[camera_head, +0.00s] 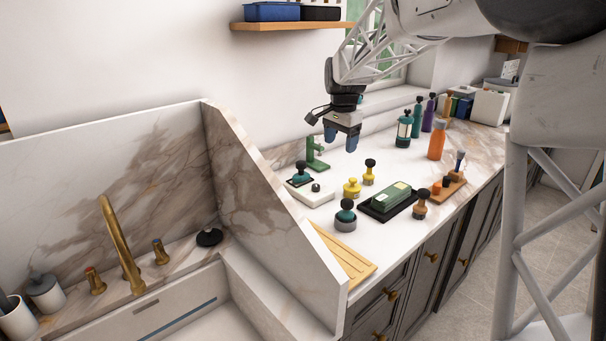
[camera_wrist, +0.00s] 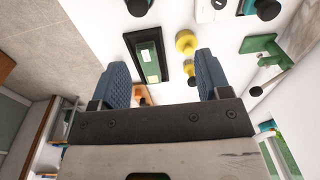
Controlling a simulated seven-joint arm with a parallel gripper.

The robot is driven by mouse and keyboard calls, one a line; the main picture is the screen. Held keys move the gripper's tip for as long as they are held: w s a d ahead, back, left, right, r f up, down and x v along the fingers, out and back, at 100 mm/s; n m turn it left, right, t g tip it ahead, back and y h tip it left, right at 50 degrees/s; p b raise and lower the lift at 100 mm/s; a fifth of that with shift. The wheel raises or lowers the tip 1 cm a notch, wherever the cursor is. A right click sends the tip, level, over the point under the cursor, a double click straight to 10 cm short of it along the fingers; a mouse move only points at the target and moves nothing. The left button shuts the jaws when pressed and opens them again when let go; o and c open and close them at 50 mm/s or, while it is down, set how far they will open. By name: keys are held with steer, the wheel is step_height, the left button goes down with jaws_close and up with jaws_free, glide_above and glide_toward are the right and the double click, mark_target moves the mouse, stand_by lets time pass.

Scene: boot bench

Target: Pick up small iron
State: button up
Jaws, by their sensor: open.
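My gripper (camera_head: 340,139) is open and empty, high above the bench beside the green stand. In the wrist view its two blue fingers (camera_wrist: 161,68) are spread apart. I cannot tell for certain which thing is the small iron.
A black tray (camera_head: 368,211) holds a green block (camera_head: 391,197). A green stand (camera_head: 315,153) is behind. A wooden board (camera_head: 452,189) with small pieces is at right, near an orange bottle (camera_head: 437,143). A marble partition (camera_head: 260,200) divides off the sink at left.

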steer(key=w+a+f+m, duration=0.1)
steer(key=w+a+f, duration=0.2)
steer(key=w, duration=0.2)
steer(key=w+a+f+m, duration=0.1)
steer(key=w+a+f, duration=0.15)
steer(key=w, duration=0.35)
steer(key=m, duration=0.2)
glide_above(301, 161)
steer(key=shift+g, duration=0.4)
steer(key=f, duration=0.6)
steer(key=shift+s+a+f, duration=0.1)
steer(key=shift+s+a, duration=0.05)
steer(key=shift+s, duration=0.1)
steer(key=shift+f, duration=1.35)
steer(key=shift+w+f, duration=0.1)
steer(key=shift+f, duration=2.45)
